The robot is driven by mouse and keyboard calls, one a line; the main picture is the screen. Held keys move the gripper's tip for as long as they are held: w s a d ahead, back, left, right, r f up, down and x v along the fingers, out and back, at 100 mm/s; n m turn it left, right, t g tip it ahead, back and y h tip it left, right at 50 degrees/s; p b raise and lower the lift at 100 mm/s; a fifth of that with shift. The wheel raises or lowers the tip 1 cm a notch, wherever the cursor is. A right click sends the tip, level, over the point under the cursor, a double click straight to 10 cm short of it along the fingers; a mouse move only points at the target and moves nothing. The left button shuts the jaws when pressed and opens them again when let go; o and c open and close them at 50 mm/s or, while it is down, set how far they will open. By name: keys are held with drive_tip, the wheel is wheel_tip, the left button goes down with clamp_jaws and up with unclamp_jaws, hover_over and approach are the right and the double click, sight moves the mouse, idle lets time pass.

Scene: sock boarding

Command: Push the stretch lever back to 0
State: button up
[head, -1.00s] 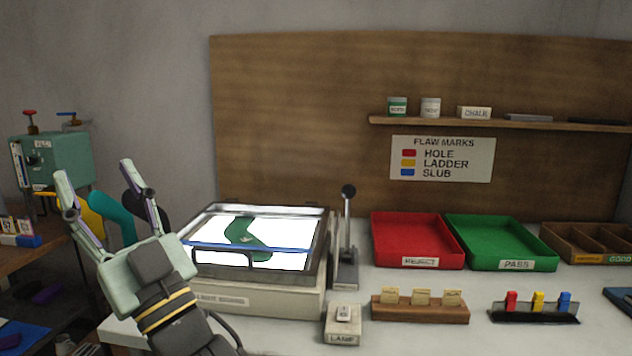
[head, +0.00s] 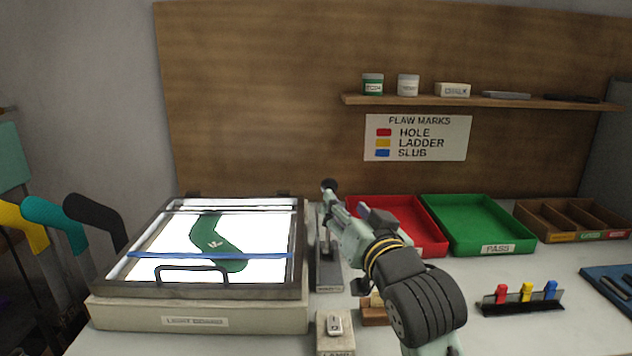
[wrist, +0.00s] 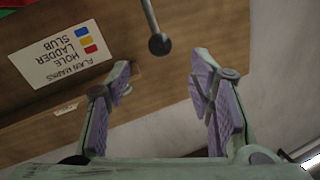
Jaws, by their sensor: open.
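The stretch lever has a dark round knob (wrist: 159,44) on a thin grey shaft. In the wrist view it shows ahead of my gripper (wrist: 162,75), close to the line between the two open fingers and apart from them. In the head view the lever base (head: 328,275) stands at the right side of the light board (head: 195,322). My gripper (head: 345,208) overlaps the lever there and hides much of its shaft. Whether it touches the lever cannot be told from that view. The gripper is open and empty. No scale reading is legible.
A green sock (head: 214,243) lies on the lit board under a framed lid. The red tray (head: 430,212) and green tray (head: 480,218) stand behind and right of my arm. A lamp switch (head: 334,324) sits in front of the lever. A wooden shelf (head: 480,102) hangs above.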

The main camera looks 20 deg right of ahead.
sight(330, 187)
drive_tip(key=w, duration=0.3)
drive_tip(key=w+p, duration=0.1)
drive_tip(key=w, duration=0.3)
drive_tip(key=w+p, duration=0.1)
drive_tip(key=w, duration=0.2)
drive_tip(key=shift+w+d, duration=0.25)
drive_tip(key=shift+c, duration=0.5)
clamp_jaws()
